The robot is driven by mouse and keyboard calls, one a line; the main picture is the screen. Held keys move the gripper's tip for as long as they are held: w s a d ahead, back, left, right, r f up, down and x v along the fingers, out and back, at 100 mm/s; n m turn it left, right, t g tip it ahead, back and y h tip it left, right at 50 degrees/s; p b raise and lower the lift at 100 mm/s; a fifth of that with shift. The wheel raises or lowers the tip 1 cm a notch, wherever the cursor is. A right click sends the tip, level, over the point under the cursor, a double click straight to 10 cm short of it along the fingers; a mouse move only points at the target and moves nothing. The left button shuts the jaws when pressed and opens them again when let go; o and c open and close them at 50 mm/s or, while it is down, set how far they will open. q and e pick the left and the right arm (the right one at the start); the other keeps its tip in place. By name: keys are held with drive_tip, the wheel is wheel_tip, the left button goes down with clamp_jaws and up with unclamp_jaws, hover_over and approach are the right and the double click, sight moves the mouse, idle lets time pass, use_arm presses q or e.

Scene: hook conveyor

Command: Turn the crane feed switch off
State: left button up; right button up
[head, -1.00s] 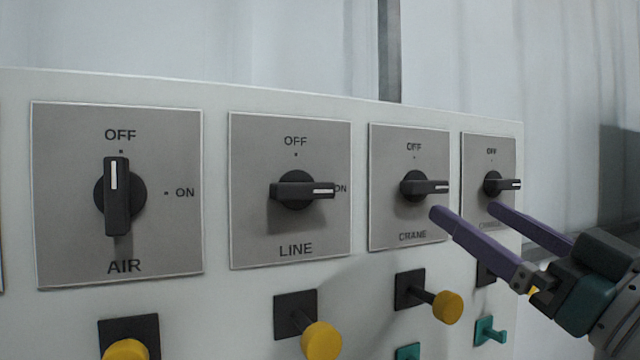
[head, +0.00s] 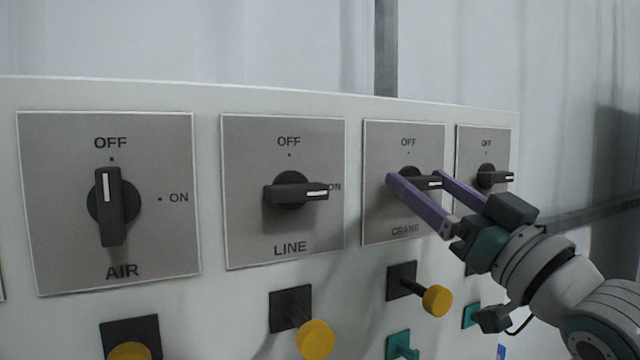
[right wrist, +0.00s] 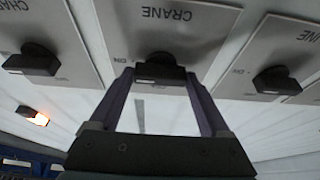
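The crane feed switch is a black rotary knob (head: 429,182) on a grey plate labelled CRANE (head: 405,230). Its handle lies horizontal with the white mark to the right, away from OFF at the top. My right gripper (head: 414,176) is open, with its two purple fingers at either side of this knob. In the right wrist view the knob (right wrist: 160,72) sits between the fingertips, with small gaps visible at its sides. The near finger hides part of the knob in the head view. My left gripper is in neither view.
To the left are the LINE knob (head: 296,193), turned to ON, and the AIR knob (head: 112,206), upright at OFF. Another knob (head: 494,179) sits close on the right, handle horizontal. Yellow-tipped pegs (head: 437,300) and a teal hook (head: 402,346) stick out below.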

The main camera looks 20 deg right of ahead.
drive_tip(key=c, duration=0.9)
